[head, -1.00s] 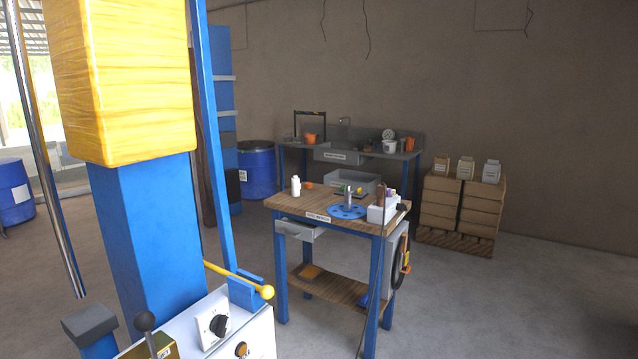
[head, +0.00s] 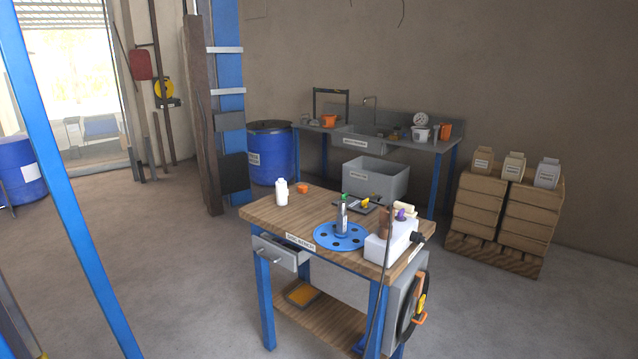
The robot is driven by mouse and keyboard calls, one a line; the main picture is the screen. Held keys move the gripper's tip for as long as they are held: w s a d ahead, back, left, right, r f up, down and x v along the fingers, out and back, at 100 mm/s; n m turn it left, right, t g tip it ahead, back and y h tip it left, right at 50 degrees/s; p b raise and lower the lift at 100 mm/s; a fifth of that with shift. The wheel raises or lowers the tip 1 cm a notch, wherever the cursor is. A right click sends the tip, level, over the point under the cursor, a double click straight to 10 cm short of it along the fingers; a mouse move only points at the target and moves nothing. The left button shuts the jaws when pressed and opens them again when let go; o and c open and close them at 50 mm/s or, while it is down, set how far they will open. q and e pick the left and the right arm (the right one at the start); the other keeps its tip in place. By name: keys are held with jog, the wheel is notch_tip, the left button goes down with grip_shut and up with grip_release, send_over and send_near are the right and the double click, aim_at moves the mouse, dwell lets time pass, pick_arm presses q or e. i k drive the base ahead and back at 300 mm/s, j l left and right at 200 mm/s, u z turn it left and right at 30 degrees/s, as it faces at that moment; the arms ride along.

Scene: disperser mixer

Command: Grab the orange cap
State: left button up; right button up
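The small orange cap (head: 303,187) lies on the wooden top of the blue-legged workbench (head: 270,212), near its back left edge. A white bottle (head: 282,192) stands upright just to the left of the cap, apart from it. Neither of my grippers shows in the head view.
On the bench are a blue disc (head: 340,237) with a grey-green bottle (head: 342,214) and a white box (head: 391,241). A drawer (head: 280,253) juts from the bench front. A grey bin (head: 375,180) stands behind. A blue post (head: 62,190) crosses the left. Open floor lies before the bench.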

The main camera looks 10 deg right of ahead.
aim_at(302, 189)
jog(key=i+l, duration=0.4)
jog(key=i+l+z, duration=0.15)
jog(key=l, duration=0.2)
jog(key=l+z, duration=0.1)
jog(key=l, duration=0.2)
jog(key=i+l+z, duration=0.5)
jog(key=i+l, duration=0.25)
jog(key=i+l+z, duration=0.5)
jog(key=i, duration=0.35)
jog(key=i+z, duration=0.2)
jog(key=i, duration=0.25)
jog(key=i+u, duration=0.3)
jog(key=i, duration=0.2)
jog(key=i+l+u, duration=0.1)
jog(key=i+u, duration=0.2)
jog(key=i, duration=0.2)
jog(key=i+l+u, duration=0.3)
jog(key=i, duration=0.15)
jog(key=i+j+u, duration=0.25)
jog(key=u, duration=0.2)
jog(key=i+j+u, duration=0.1)
jog(key=i+u, duration=0.85)
jog(key=i+l+u, duration=0.15)
jog(key=i+u, duration=0.3)
jog(key=k, duration=0.1)
